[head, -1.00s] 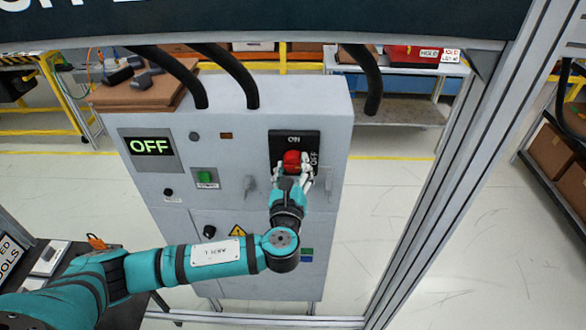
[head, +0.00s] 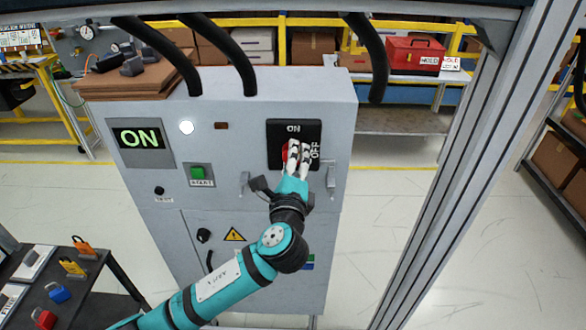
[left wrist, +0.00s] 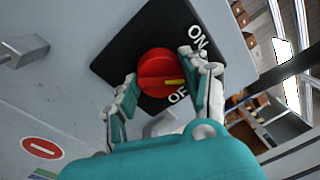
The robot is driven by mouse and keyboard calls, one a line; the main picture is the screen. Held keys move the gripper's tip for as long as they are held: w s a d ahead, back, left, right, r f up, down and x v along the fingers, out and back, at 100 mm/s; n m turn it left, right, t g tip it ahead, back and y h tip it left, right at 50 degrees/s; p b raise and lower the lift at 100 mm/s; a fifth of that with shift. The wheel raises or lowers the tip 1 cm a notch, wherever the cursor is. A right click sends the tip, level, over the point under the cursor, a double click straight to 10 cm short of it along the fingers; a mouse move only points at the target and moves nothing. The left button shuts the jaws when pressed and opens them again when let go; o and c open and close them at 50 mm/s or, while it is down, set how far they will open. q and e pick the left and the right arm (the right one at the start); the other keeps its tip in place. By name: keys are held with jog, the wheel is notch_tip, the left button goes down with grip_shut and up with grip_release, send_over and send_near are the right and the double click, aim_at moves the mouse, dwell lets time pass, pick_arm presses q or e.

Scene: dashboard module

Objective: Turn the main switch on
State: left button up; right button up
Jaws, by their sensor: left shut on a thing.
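The main switch is a red rotary knob (head: 285,153) on a black plate (head: 278,130) marked ON at the top and OFF at the right. My left gripper (head: 298,152) is at the knob and covers much of it in the head view. In the left wrist view, its fingers (left wrist: 165,95) stand on both sides of the red knob (left wrist: 153,66), shut on it. A yellow mark shows on the knob's right side there. The display (head: 139,138) on the cabinet reads ON, and a round lamp (head: 186,127) glows white. My right gripper is not in view.
The grey cabinet (head: 230,110) has a green start button (head: 198,173) and metal handles (head: 331,180) beside the switch plate. Black hoses (head: 235,65) hang in front of its top. A frame post (head: 455,165) stands at right. A dark table (head: 85,280) with padlocks is at lower left.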

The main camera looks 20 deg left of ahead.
pick_arm(q)
jog(key=shift+d+f+n+y+b, duration=0.1)
jog(key=shift+n+y+b, duration=0.1)
jog(key=shift+n+b, duration=1.4)
jog(key=shift+f+n+y+b, duration=0.15)
jog(key=shift+n+b, duration=0.55)
jog(key=shift+n, duration=1.7)
jog(key=shift+r, duration=0.15)
jog(key=o, duration=1.2)
jog(key=shift+c, duration=0.2)
jog(key=shift+s, duration=0.1)
jog(key=v, duration=1.1)
jog(key=shift+s+d, duration=0.15)
jog(key=shift+s, duration=0.25)
